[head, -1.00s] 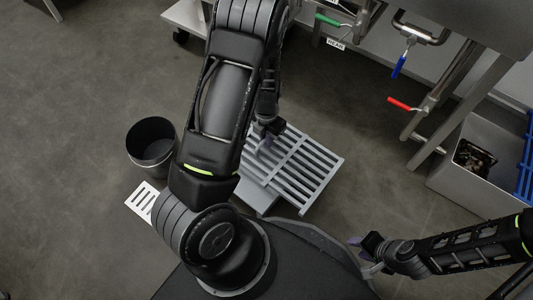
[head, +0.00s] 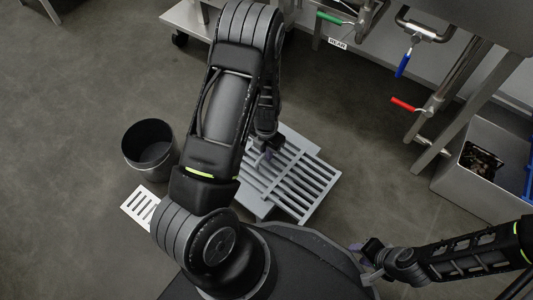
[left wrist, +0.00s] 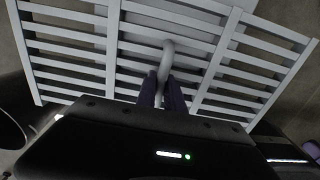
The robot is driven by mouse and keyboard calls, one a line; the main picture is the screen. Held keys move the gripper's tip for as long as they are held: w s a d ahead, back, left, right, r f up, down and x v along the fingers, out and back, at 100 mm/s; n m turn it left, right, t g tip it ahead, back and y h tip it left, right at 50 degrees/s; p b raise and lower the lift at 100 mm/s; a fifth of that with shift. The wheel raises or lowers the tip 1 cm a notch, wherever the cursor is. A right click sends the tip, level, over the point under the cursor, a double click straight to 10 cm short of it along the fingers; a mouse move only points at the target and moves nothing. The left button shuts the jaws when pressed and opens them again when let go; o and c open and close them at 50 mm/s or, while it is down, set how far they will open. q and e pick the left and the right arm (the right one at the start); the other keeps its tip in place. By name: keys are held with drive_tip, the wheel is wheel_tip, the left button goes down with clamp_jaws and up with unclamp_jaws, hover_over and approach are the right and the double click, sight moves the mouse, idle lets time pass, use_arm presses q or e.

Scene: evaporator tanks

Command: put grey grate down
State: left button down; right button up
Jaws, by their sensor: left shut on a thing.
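The grey grate (head: 312,187) is a slatted panel, seen in the head view beyond my base. It lies over or just above a flat light grey piece (head: 250,201); I cannot tell whether they touch. My left gripper (head: 266,151) is at the grate's upper left part, partly hidden by my arm.
A dark round bin (head: 149,146) stands left of my left arm, with a white slotted plate (head: 140,204) on the floor below it. Pipes with a red-handled valve (head: 404,104) and a metal box (head: 462,181) are at the right. Floor right of the grate is clear.

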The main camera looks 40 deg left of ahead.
use_arm(q)
drive_tip(key=shift+f, duration=0.1)
drive_tip(key=c, duration=1.5)
unclamp_jaws()
drive_tip(key=shift+o, duration=0.2)
wheel_tip(320, 180, up, 12)
drive_tip(key=p, duration=0.5)
drive_tip(key=shift+r, duration=0.2)
